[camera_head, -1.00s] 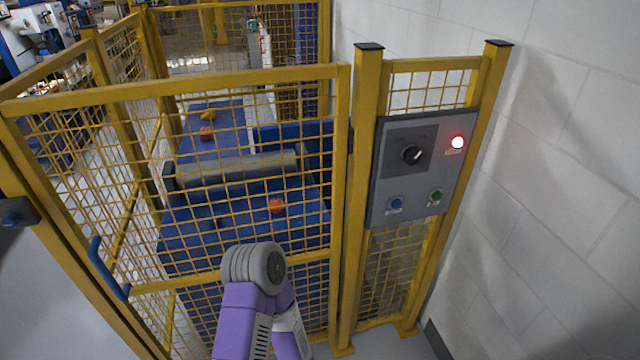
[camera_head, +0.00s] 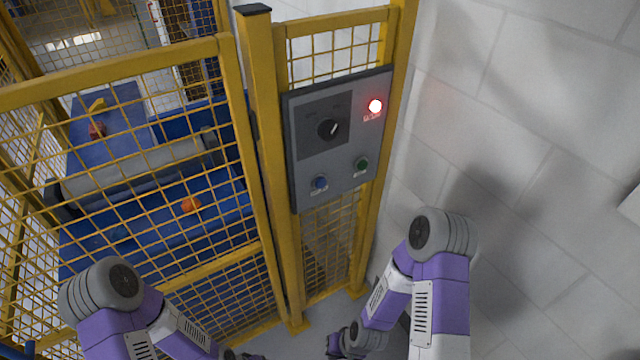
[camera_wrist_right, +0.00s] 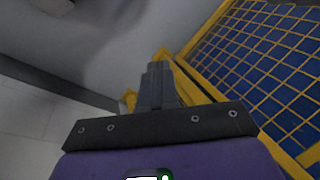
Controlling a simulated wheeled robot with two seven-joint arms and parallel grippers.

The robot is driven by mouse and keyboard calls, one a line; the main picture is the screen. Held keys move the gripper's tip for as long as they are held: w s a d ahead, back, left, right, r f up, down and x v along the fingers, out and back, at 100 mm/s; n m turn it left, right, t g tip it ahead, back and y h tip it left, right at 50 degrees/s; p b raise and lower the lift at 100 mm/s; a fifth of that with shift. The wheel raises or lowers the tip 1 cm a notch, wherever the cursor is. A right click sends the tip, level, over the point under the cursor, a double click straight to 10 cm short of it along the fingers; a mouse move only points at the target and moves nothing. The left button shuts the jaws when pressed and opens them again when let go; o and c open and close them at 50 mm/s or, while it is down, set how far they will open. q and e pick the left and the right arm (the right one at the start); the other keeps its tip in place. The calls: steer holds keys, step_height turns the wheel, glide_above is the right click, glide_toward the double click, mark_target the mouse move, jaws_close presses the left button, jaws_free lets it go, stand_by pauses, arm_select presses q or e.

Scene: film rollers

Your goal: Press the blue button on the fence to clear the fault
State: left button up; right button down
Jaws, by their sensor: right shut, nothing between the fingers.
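The blue button (camera_head: 319,182) is at the lower left of a grey control panel (camera_head: 340,182) mounted on the yellow fence (camera_head: 262,130). A red lamp (camera_head: 375,106) glows at the panel's upper right. My right gripper (camera_wrist_right: 158,85) is shut and empty in the right wrist view, pointing toward the fence foot and floor. In the head view my right forearm reaches down below the panel, with the hand low and apart from the button. My left arm bends down at the lower left; its gripper is out of frame.
A green button (camera_head: 362,164) sits right of the blue one, and a black rotary knob (camera_head: 328,128) is above them. A white block wall (camera_head: 530,130) stands close on the right. Behind the mesh are a blue conveyor with a roller (camera_head: 135,168) and an orange object (camera_head: 190,205).

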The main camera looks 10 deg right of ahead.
mark_target(321, 183)
arm_select(q)
steer(key=shift+o, duration=0.4)
steer(key=shift+f+b, duration=0.35)
steer(key=shift+f, duration=0.05)
arm_select(e)
steer(key=w+d+r+m+t+h, duration=0.2)
steer(key=w+r+m+t, duration=0.15)
steer(key=w+r, duration=0.35)
steer(key=w+d+r+m+t+h, duration=0.15)
steer(key=w+r+t, duration=0.35)
steer(key=w, duration=0.5)
arm_select(q)
step_height(321, 183, down, 2)
steer(key=shift+b, duration=1)
arm_select(e)
steer(key=w+d+r+m+t+h, duration=0.1)
steer(key=r+m+t+h, duration=0.1)
steer(key=r, duration=0.8)
steer(key=w+d+r+m+t+h, duration=0.2)
steer(key=r+m+h, duration=0.2)
steer(key=r, duration=0.6)
steer(key=shift+w+r+m, duration=0.3)
steer(key=shift+m, duration=0.9)
arm_select(q)
steer(key=shift+r+p, duration=0.65)
arm_select(e)
steer(key=w+a, duration=0.3)
steer(key=w, duration=0.5)
steer(key=shift+w, duration=0.15)
